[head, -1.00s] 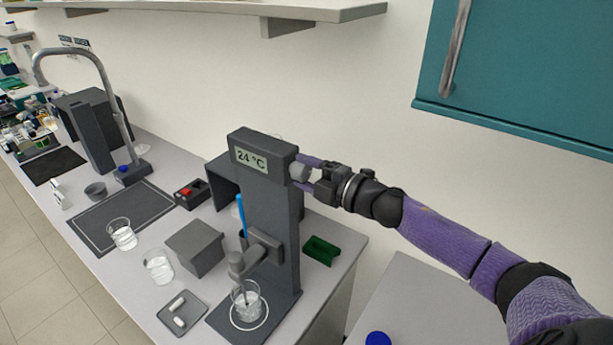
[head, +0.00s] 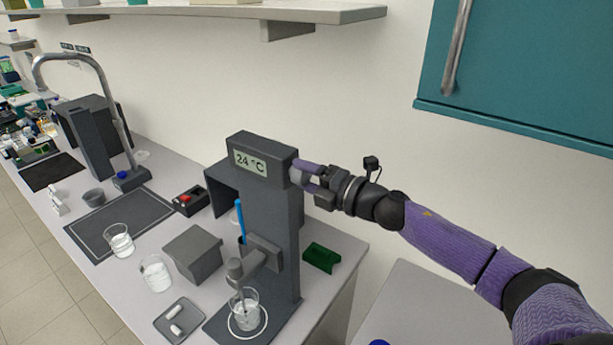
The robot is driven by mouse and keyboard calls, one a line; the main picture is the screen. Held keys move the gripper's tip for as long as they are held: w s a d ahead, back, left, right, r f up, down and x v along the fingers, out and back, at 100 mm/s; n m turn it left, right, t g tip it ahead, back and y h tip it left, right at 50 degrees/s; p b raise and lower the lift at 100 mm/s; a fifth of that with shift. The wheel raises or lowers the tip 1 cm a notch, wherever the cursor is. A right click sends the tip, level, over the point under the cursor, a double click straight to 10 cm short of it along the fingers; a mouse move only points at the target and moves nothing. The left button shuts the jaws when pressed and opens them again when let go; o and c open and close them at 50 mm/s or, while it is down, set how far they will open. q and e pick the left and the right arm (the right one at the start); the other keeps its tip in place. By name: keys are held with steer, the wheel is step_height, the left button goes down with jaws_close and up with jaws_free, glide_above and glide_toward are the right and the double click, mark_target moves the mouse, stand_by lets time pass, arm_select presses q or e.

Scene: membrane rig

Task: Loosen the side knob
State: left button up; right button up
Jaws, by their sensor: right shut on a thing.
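The dark grey rig (head: 272,210) stands upright on the bench with a display (head: 250,161) reading 24 °C. The side knob (head: 297,174) is a light grey piece on the right side of its head, mostly hidden by my fingers. My right gripper (head: 308,175) reaches in from the right and is shut on the knob. A glass beaker (head: 245,312) with clear liquid stands on the rig's base under its arm. My left gripper is not in view.
A grey box (head: 193,254), two beakers and a small tray (head: 168,327) stand left of the rig. A green holder (head: 321,257) lies to its right. A teal cabinet (head: 530,75) hangs at the upper right, and a shelf (head: 220,12) runs above.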

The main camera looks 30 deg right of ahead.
steer(key=o, duration=1.3)
steer(key=shift+s+d+f, duration=0.15)
steer(key=shift+s, duration=0.2)
steer(key=b+v, duration=0.1)
steer(key=v, duration=0.8)
steer(key=shift+s, duration=0.1)
